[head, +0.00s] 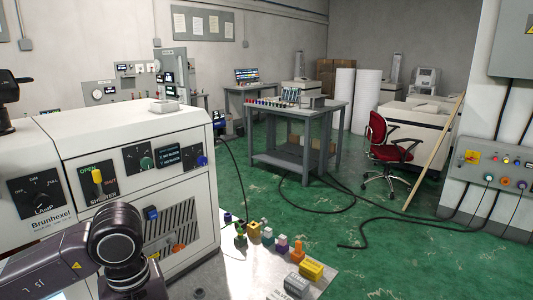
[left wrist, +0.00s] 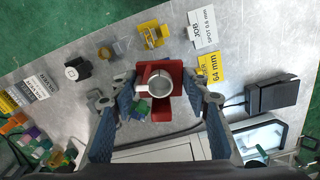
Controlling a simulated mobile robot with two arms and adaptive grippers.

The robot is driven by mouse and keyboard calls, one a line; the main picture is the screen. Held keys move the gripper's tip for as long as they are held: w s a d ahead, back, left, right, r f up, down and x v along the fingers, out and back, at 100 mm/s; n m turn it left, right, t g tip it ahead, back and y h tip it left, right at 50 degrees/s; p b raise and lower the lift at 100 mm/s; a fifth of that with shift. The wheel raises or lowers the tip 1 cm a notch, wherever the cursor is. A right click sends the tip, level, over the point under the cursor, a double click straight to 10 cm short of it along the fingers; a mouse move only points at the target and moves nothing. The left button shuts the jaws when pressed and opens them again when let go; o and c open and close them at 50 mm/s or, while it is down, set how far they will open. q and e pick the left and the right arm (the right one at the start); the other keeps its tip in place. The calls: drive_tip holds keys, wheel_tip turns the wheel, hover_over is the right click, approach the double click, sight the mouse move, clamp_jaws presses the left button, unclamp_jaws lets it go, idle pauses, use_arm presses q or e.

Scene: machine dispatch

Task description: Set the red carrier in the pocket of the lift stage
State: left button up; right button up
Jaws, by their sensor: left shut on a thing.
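The red carrier (left wrist: 172,111) shows in the left wrist view with a pale round cup or ring in its middle. My left gripper (left wrist: 160,97) has its two blue-padded fingers on either side of it and is shut on it. A metal plate lies below; I cannot tell the height between them. In the head view only my left arm shows, at the lower left, and its fingers are hidden. My right gripper is in neither view. I cannot make out the lift stage or its pocket for certain.
A metal plate (left wrist: 78,115) carries a yellow holder (left wrist: 152,35), a black block (left wrist: 77,67), labels such as a yellow "64 mm" tag (left wrist: 209,69), and several small coloured parts. A black box (left wrist: 247,93) stands at right.

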use_arm(q)
drive_tip(key=s+m, duration=0.1)
drive_tip(key=m, duration=0.1)
drive_tip(key=s+d+f+m, duration=0.1)
drive_tip(key=s+m, duration=0.1)
drive_tip(key=s+d+m, duration=0.1)
drive_tip(key=s+m, duration=0.1)
drive_tip(key=shift+s+d+f+m, duration=0.1)
drive_tip(key=shift+s+f+m, duration=0.1)
drive_tip(key=shift+m, duration=0.2)
